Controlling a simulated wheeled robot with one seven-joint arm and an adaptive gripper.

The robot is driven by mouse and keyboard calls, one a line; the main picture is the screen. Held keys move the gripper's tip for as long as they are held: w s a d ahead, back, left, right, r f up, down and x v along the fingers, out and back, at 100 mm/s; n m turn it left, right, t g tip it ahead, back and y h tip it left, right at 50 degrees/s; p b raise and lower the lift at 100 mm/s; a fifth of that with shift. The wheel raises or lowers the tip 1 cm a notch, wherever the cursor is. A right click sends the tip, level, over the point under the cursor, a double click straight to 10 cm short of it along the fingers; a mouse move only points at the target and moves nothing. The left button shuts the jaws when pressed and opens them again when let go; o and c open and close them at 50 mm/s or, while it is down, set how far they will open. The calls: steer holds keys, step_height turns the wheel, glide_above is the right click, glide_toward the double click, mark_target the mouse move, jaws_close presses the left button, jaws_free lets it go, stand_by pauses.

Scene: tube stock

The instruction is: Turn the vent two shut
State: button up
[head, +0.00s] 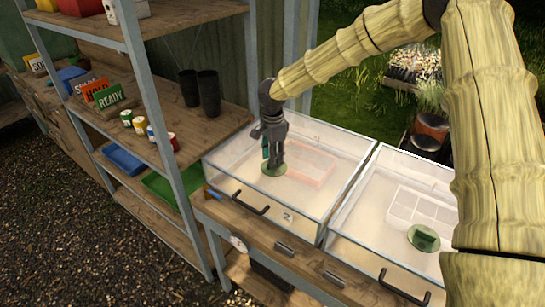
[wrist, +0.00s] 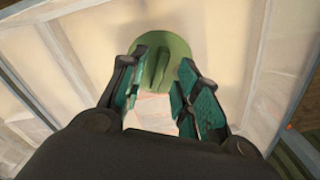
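Vent two (head: 273,169) is a green round disc on the clear lid of the left box, which bears a "2" (head: 287,217) on its front. In the wrist view the vent (wrist: 174,48) shows a raised ridge across its middle, running roughly up and down the picture. My gripper (head: 269,154) points down over this vent. Its teal-padded fingers are open, one to each side of the ridge, with gaps to it. Nothing is held. The fingers hide parts of the disc's edge, and I cannot tell how far above the lid they are.
A second clear-lidded box (head: 385,250) with its own green vent (head: 424,238) stands to the right. A shelf rack (head: 150,95) with signs (head: 109,97), small cans and dark cups (head: 208,92) stands at left. Black handles (head: 250,203) stick out in front.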

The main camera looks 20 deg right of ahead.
steer(key=shift+f, duration=1.1)
steer(key=shift+c, duration=0.5)
jaws_close()
steer(key=m, duration=0.6)
steer(key=shift+w+p, duration=0.2)
steer(key=shift+p, duration=0.1)
steer(key=m, duration=0.6)
steer(key=shift+w, duration=0.1)
